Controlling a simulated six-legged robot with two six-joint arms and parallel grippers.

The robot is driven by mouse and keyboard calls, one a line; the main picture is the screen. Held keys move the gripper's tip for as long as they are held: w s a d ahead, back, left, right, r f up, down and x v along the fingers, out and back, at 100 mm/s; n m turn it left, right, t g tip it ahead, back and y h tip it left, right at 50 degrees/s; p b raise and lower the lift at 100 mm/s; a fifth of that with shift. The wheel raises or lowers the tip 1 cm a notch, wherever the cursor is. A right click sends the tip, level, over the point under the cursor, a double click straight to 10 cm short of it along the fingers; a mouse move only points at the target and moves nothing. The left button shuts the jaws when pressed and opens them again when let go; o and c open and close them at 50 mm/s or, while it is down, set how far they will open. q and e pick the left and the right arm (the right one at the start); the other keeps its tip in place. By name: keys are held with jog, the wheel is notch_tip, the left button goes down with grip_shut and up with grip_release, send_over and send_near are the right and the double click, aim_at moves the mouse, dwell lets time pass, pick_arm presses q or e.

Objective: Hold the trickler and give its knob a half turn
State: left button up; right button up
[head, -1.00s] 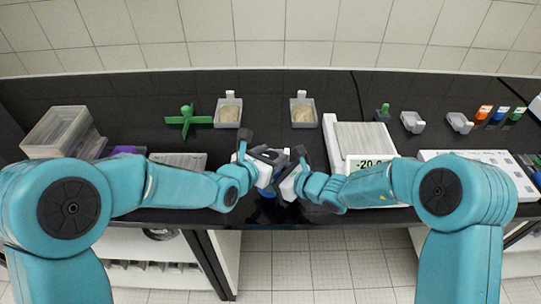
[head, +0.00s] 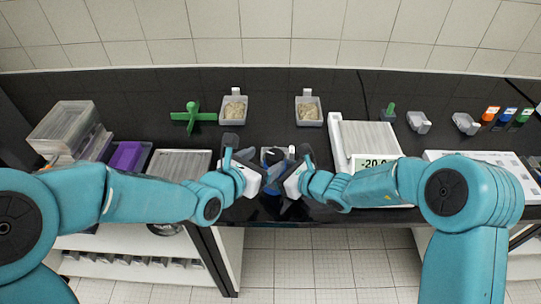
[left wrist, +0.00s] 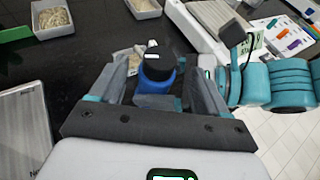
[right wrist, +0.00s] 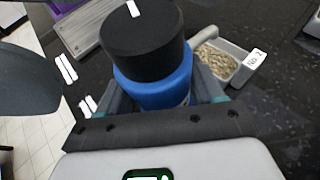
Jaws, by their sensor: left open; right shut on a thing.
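The trickler (head: 273,157) has a blue body and a black knob with a white mark. It is small and partly covered in the head view. My right gripper (head: 296,166) is shut on it; in the right wrist view the blue body (right wrist: 162,88) sits between the fingers, with the black knob (right wrist: 145,38) clear above them. My left gripper (head: 248,162) is open, just left of the trickler. In the left wrist view the black knob (left wrist: 158,62) and blue body show beyond and between the spread fingers, and I see no contact.
Two grey trays of tan grains, left (head: 233,108) and right (head: 308,110), stand behind the grippers. A green cross-shaped piece (head: 193,118) lies left of them. A balance (head: 366,140) reading about -20.0 stands on the right. Clear boxes (head: 66,130) are at far left.

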pick_arm(q)
jog(key=shift+v, duration=0.9)
jog(key=n+t+y, duration=0.2)
jog(key=n+y, duration=0.1)
jog(key=y, duration=0.1)
send_near(275, 155)
jog(key=shift+n+g, duration=0.3)
jog(key=x, duration=1)
jog(key=shift+w+r, duration=0.15)
jog(key=shift+w, duration=0.1)
jog(key=c, duration=1)
